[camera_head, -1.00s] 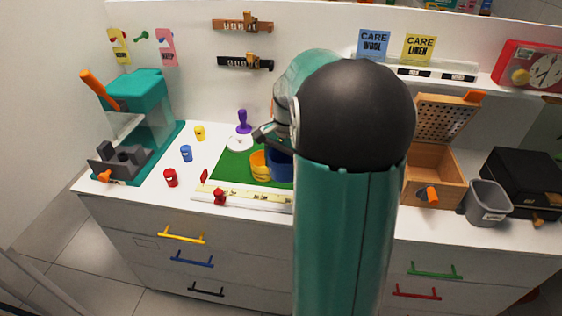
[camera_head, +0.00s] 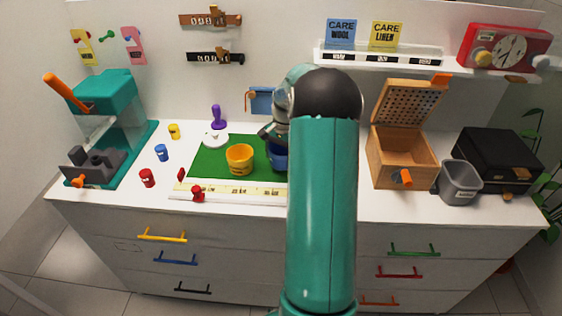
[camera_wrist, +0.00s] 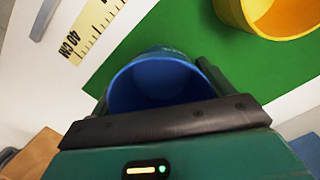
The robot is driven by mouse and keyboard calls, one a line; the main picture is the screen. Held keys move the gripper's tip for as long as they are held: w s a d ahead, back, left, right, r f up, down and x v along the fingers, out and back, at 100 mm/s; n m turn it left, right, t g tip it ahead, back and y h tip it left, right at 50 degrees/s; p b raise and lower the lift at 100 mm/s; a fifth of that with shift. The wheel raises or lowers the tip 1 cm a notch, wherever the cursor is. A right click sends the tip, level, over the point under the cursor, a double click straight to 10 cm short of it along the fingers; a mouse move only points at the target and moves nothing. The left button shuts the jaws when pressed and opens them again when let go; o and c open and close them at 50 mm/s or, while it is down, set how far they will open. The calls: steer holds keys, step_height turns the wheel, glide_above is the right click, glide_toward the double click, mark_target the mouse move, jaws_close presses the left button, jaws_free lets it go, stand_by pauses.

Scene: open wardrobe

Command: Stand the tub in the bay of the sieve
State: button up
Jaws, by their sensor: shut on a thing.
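A blue tub (camera_wrist: 158,82) is in my gripper (camera_wrist: 155,95), which is shut on it, with dark fingers at both sides in the wrist view. In the head view the blue tub (camera_head: 278,153) shows only in part beside my arm, over the green mat (camera_head: 210,168); I cannot tell whether it touches the mat. A yellow tub (camera_head: 240,158) stands apart to its left. A wooden box (camera_head: 402,160) with a raised perforated lid (camera_head: 410,105) stands to the right; I cannot tell surely whether it is the sieve.
A grey bin (camera_head: 460,182) and a black box (camera_head: 497,160) stand at the right. A teal machine (camera_head: 105,95) stands at the left near small coloured pieces (camera_head: 162,152). A ruler strip (camera_head: 245,190) lies along the mat's front. A blue frame (camera_head: 261,100) is on the back wall.

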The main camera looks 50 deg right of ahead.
steer(key=shift+a+f, duration=0.1)
steer(key=shift+f, duration=1)
steer(key=shift+f, duration=0.15)
steer(key=o, duration=0.9)
steer(key=shift+o, duration=0.2)
step_height(320, 180, up, 12)
steer(key=d, duration=0.1)
steer(key=w+a+r+n+h, duration=0.1)
steer(key=a+r+n, duration=0.1)
steer(key=a+r, duration=0.3)
steer(key=w+a+r+n, duration=0.1)
steer(key=a+r+n, duration=0.1)
steer(key=a, duration=0.5)
steer(key=s+a+r+n+t+h, duration=0.1)
steer(key=s+a+r+n, duration=0.15)
steer(key=a, duration=0.35)
steer(key=s+a+r+n+t, duration=0.1)
steer(key=s+a+r, duration=0.15)
steer(key=a, duration=0.35)
steer(key=s+a+f+n+t, duration=0.1)
steer(key=s+a+n+t, duration=0.2)
steer(key=s+a+n, duration=0.5)
steer(key=s+a, duration=0.5)
steer(key=a, duration=0.3)
steer(key=shift+s+a+f+t+y, duration=0.15)
steer(key=shift+a+f+t+y, duration=0.15)
steer(key=shift+a+t, duration=0.1)
